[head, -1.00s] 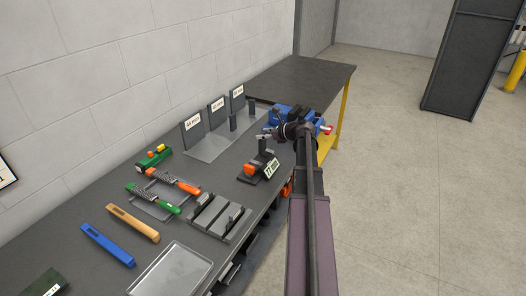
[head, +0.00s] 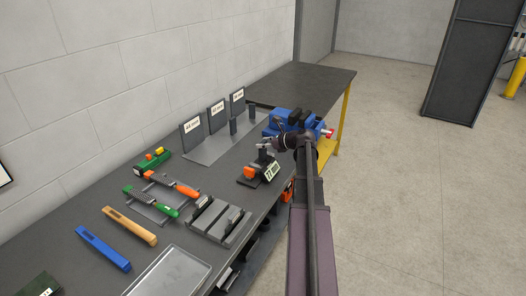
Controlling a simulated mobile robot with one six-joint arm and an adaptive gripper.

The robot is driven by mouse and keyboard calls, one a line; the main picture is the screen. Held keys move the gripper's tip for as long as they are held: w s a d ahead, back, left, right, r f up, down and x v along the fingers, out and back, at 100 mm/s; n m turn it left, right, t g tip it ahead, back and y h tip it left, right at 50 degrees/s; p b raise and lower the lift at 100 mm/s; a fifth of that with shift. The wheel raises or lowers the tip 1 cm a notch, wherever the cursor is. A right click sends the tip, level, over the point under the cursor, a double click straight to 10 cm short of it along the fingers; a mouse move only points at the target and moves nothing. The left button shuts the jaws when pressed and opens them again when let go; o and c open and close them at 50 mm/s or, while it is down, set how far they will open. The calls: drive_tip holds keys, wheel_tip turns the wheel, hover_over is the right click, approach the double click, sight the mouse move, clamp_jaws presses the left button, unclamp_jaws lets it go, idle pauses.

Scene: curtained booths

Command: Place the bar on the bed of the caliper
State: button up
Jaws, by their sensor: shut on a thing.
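The caliper (head: 246,181) is a dark block on the bench with an orange part (head: 249,172) and a pale reading panel (head: 270,171) with dark figures, too small to read surely. My gripper (head: 267,148) is small in the head view, just above and behind the caliper. It is shut on a small grey bar (head: 263,156), which is roughly upright at the caliper's bed. The fingers and the arm partly hide the bar. I cannot tell whether its lower end touches the bed.
A grey plate (head: 211,147) behind holds labelled upright panels and two grey bars (head: 233,125). A blue vise (head: 295,119) stands close behind my wrist. Files (head: 153,199), a slotted block (head: 211,219) and a tray (head: 170,273) lie nearer.

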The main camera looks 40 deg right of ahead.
drive_tip(key=shift+f+b, duration=0.85)
drive_tip(key=shift+f, duration=0.35)
drive_tip(key=shift+f, duration=0.15)
drive_tip(key=o, duration=1.3)
drive_tip(key=shift+o, duration=0.2)
drive_tip(key=shift+r, duration=0.25)
drive_tip(key=p+v, duration=0.4)
drive_tip(key=v, duration=0.8)
drive_tip(key=shift+p, duration=0.3)
